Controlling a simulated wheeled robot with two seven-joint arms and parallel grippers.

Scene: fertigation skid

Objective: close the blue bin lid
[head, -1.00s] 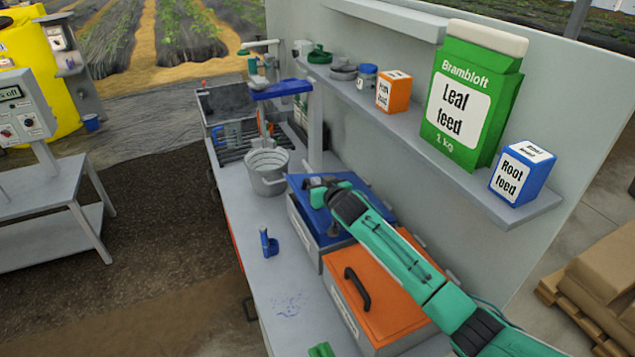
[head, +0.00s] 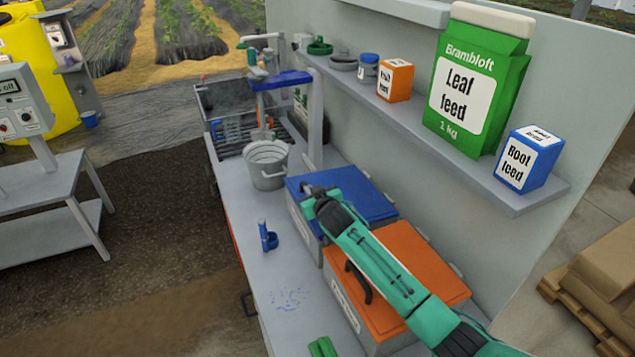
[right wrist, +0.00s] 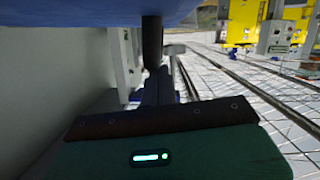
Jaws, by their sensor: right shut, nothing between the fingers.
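The blue bin lid (head: 365,195) lies almost flat over a grey box on the bench in the head view. I cannot tell whether a small gap remains under its front edge. My right gripper (head: 310,191) is at the lid's left front edge, with the arm crossing over the orange lid from the lower right. In the right wrist view, my right gripper (right wrist: 157,88) is shut and empty. A blue surface (right wrist: 100,12) fills the top there, with a dark post below it. Contact with the lid is unclear. My left gripper is not in view.
An orange-lidded box (head: 420,262) with a black handle stands nearer. A shelf (head: 480,190) with feed packs runs above.

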